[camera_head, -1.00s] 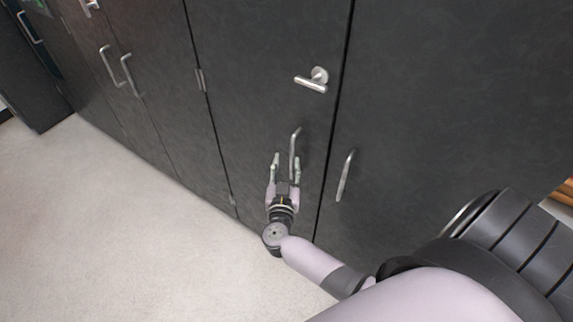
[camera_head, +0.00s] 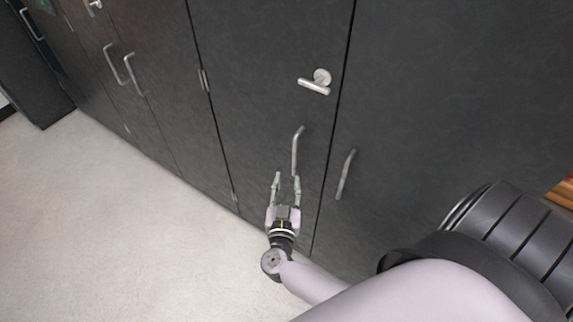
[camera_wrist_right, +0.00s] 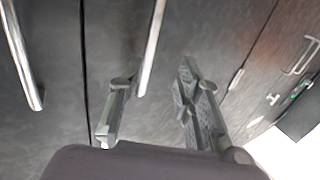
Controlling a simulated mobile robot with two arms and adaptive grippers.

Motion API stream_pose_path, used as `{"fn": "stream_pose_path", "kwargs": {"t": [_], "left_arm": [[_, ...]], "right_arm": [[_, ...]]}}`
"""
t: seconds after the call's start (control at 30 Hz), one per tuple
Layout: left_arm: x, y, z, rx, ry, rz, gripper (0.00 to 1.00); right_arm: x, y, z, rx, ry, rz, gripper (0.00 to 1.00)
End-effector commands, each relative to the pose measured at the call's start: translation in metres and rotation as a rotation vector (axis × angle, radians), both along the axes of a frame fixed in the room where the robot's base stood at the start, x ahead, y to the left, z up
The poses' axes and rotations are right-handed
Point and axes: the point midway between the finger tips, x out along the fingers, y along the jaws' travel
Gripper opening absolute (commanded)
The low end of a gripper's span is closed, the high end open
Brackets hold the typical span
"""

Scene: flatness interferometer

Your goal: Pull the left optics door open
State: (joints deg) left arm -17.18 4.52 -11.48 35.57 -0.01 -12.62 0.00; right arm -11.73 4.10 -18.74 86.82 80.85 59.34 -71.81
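The left optics door appears to be the dark grey panel (camera_head: 247,110) in the middle of the head view, hinged at its left edge. Its vertical metal bar handle (camera_head: 296,150) is near its right edge. My right gripper (camera_head: 287,181) is open and empty, just below the handle, with its fingers pointing up along the door. In the right wrist view, the handle (camera_wrist_right: 153,45) ends between the open fingers of the gripper (camera_wrist_right: 161,72), closer to the left finger. Whether it touches cannot be told. The door looks shut. My left gripper is not in view.
A lever handle (camera_head: 316,82) is above the bar handle on the same door. The neighbouring door has its own bar handle (camera_head: 345,174), also in the wrist view (camera_wrist_right: 22,55). More cabinet handles (camera_head: 134,74) are at left. The pale floor (camera_head: 100,220) is clear.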

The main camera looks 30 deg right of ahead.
Motion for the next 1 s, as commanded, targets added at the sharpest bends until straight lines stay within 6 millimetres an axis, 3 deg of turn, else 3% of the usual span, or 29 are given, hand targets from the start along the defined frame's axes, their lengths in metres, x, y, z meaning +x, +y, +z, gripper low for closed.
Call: {"fn": "stream_pose_path", "kwargs": {"t": [1.0], "left_arm": [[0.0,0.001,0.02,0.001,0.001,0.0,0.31]], "right_arm": [[-0.059,0.041,0.0,0.001,0.001,-0.001,0.32]]}}
